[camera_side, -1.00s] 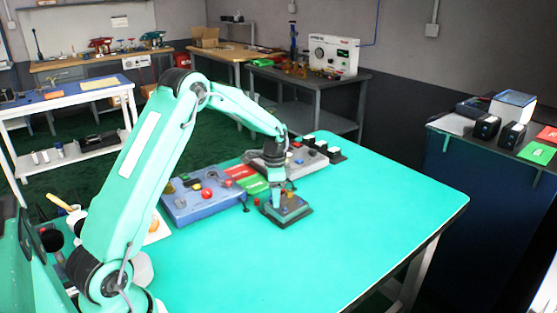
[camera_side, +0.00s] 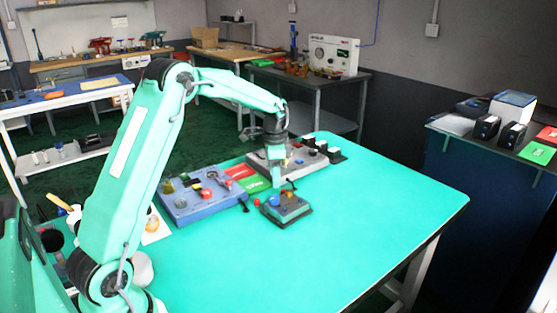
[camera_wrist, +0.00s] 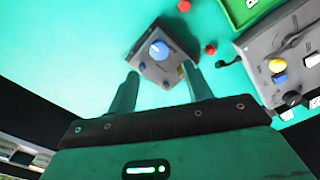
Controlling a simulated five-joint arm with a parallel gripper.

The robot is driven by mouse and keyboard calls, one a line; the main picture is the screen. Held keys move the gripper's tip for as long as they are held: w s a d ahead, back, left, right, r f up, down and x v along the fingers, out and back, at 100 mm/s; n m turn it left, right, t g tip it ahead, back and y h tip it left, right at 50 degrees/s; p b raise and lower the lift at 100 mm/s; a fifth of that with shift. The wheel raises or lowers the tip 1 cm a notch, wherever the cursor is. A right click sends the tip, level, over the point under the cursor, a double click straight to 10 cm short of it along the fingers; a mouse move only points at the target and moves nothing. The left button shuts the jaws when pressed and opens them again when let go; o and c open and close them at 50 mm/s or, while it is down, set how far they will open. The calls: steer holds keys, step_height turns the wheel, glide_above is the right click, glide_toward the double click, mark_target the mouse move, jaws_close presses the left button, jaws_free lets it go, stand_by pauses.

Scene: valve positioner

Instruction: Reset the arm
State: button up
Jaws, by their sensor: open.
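My gripper (camera_side: 276,168) is above the green table (camera_side: 330,220), pointing down over a small grey box with a blue knob (camera_side: 287,207). In the wrist view my gripper (camera_wrist: 160,82) has its two teal fingers apart, with nothing between the tips. The small box (camera_wrist: 163,62) with its round blue knob (camera_wrist: 159,48) shows just beyond the fingertips. The fingers look apart from the knob. In the side view the gripper partly covers a grey panel behind it.
A blue panel (camera_side: 183,210) with coloured knobs stands left of the small box. A grey panel (camera_side: 312,164) stands behind. Red and green cards (camera_side: 252,185) lie between them. Small red balls (camera_wrist: 183,6) lie near the box. The table's front right is clear.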

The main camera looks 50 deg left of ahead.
steer(key=shift+r, duration=0.4)
steer(key=s+d+r+n+t, duration=0.3)
steer(key=s+d+r, duration=0.7)
steer(key=s+r, duration=0.15)
steer(key=s+d+n+t, duration=0.1)
steer(key=s+d, duration=0.2)
steer(key=s, duration=0.4)
steer(key=s+d+n+t, duration=0.1)
steer(key=s+d, duration=0.3)
steer(key=s, duration=0.4)
steer(key=shift+s+r+n+t, duration=0.25)
steer(key=shift+s+n+t, duration=0.05)
steer(key=shift+n, duration=0.3)
steer(key=shift+d, duration=0.1)
